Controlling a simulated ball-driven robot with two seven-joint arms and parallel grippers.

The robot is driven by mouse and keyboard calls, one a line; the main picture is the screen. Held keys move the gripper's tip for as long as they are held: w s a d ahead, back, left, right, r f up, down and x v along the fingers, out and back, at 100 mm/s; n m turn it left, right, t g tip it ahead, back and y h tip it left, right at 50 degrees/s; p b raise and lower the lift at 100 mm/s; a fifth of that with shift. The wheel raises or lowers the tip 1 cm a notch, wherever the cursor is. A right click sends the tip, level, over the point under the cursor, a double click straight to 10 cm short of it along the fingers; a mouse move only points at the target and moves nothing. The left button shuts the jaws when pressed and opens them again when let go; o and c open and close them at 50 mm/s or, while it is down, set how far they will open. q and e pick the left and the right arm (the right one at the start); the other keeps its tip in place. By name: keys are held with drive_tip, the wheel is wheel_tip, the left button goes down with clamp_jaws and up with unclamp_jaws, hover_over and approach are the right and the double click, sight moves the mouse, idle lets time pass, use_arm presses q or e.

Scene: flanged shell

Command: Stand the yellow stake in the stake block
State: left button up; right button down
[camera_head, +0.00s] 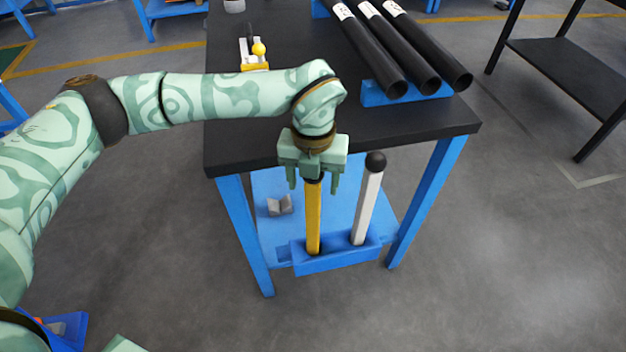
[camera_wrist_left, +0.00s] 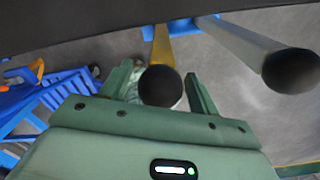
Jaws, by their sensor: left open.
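The yellow stake (camera_head: 313,222) stands about upright in the blue stake block (camera_head: 335,262), at the block's left end. A white stake (camera_head: 368,205) with a black ball top stands at the right end. My left gripper (camera_head: 313,186) points down at the top of the yellow stake, open, with one finger on either side. In the left wrist view the yellow stake's black ball (camera_wrist_left: 160,86) shows between the open fingers. The white stake (camera_wrist_left: 240,40) is to the right, outside the gripper. The foot of each stake is hidden inside the block. My right gripper is not in view.
The block is at the front of a blue lower shelf (camera_head: 262,185) under a black tabletop (camera_head: 400,130). A small grey notched piece (camera_head: 280,205) lies on the shelf. Several black pipes (camera_head: 375,50) lie on a blue rest. A yellow-knobbed fixture (camera_head: 257,52) stands at the back left.

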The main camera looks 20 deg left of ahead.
use_arm(q)
wheel_tip(320, 180, up, 11)
drive_tip(key=p, duration=0.3)
drive_tip(key=shift+p, duration=0.35)
drive_tip(key=shift+r, duration=0.3)
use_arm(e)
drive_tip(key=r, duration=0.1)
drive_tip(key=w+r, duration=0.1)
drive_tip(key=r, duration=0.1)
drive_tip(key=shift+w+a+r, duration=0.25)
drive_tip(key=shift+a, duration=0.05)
use_arm(q)
drive_tip(key=shift+f, duration=0.1)
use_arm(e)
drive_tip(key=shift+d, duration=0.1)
